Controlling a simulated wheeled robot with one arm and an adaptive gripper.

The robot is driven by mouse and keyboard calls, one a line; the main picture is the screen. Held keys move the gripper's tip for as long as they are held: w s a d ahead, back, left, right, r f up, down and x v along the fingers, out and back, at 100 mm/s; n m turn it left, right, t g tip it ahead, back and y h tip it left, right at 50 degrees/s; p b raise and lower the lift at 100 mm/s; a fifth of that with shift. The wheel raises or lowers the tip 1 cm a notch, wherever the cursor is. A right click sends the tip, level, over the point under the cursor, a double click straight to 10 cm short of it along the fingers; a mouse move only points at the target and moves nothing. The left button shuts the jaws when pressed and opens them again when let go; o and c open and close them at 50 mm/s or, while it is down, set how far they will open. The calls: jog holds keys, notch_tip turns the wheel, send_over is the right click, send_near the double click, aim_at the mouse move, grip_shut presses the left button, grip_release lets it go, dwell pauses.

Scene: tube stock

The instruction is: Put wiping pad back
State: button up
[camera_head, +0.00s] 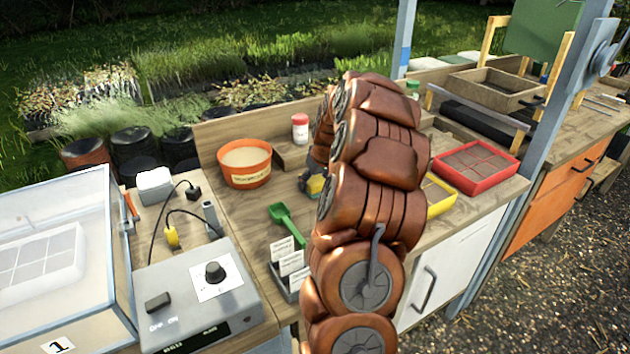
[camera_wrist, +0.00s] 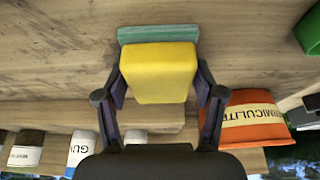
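The wiping pad (camera_wrist: 160,75) is a yellow block between the two fingers of my gripper (camera_wrist: 160,82) in the wrist view. Both fingers lie against its sides. A flat green strip (camera_wrist: 158,33) shows along the pad's far edge; I cannot tell whether it is part of the pad or a separate piece. In the head view a small yellow patch of the pad (camera_head: 315,185) shows low over the wooden bench (camera_head: 258,202), left of my brown arm. The arm hides most of the gripper there. I cannot tell whether the pad touches the bench.
An orange vermiculite tub (camera_head: 244,164) and a white jar with a red lid (camera_head: 300,128) stand behind the pad. A green scoop (camera_head: 287,224) and a label box (camera_head: 289,266) are nearer. A red tray (camera_head: 476,167) and a yellow tray (camera_head: 440,196) lie right of my arm.

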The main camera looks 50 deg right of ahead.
jog(key=o, duration=0.4)
